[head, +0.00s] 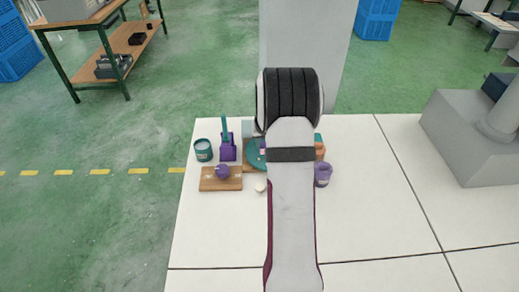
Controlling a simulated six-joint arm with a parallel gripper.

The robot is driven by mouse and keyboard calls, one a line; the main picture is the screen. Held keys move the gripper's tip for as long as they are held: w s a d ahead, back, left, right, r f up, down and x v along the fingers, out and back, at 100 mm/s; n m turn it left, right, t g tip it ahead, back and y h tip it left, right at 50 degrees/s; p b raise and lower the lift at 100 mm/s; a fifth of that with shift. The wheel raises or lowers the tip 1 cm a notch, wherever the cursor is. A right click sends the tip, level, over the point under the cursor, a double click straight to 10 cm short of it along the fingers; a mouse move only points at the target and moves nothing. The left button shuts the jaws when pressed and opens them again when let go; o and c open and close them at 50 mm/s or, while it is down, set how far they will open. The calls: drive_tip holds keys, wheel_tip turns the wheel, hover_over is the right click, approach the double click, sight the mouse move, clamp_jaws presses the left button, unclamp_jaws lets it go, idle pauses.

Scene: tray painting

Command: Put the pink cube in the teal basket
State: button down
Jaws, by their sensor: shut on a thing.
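No pink cube shows in the head view; my arm covers the middle of the table. A teal rounded thing (253,157) shows in part at the left edge of my arm, and I cannot tell whether it is the teal basket. A bit of teal also shows at the arm's right edge, above an orange thing (320,150). My gripper is hidden behind my arm's links, so neither its fingers nor anything in them is visible.
Left of my arm stand a teal cup (203,150), a purple holder (228,152) with a teal upright piece, and a wooden board (207,185) with a purple round thing (222,171). A purple mug (322,176) stands right. The white table (390,200) is clear farther right.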

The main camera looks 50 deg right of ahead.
drive_tip(key=s+d+r, duration=0.3)
drive_tip(key=s+r, duration=0.3)
drive_tip(key=s, duration=0.4)
drive_tip(key=s+a+f+n+t+y, duration=0.1)
drive_tip(key=s+f+n+y, duration=0.1)
drive_tip(key=s+n, duration=0.35)
drive_tip(key=s+a+f+n+y, duration=0.1)
drive_tip(key=s+a+n, duration=0.1)
drive_tip(key=s+n, duration=0.35)
drive_tip(key=w+f, duration=0.2)
drive_tip(key=w, duration=0.1)
drive_tip(key=w+f+m, duration=0.1)
drive_tip(key=w+f, duration=0.1)
drive_tip(key=w, duration=0.1)
drive_tip(key=w+f+m, duration=0.1)
drive_tip(key=w+f, duration=0.1)
drive_tip(key=w, duration=0.1)
drive_tip(key=shift+a+f, duration=0.15)
drive_tip(key=f, duration=0.4)
drive_tip(key=shift+w+f, duration=0.15)
drive_tip(key=shift+w, duration=0.05)
drive_tip(key=shift+f, duration=0.1)
drive_tip(key=c, duration=0.5)
unclamp_jaws()
drive_tip(key=shift+c, duration=0.2)
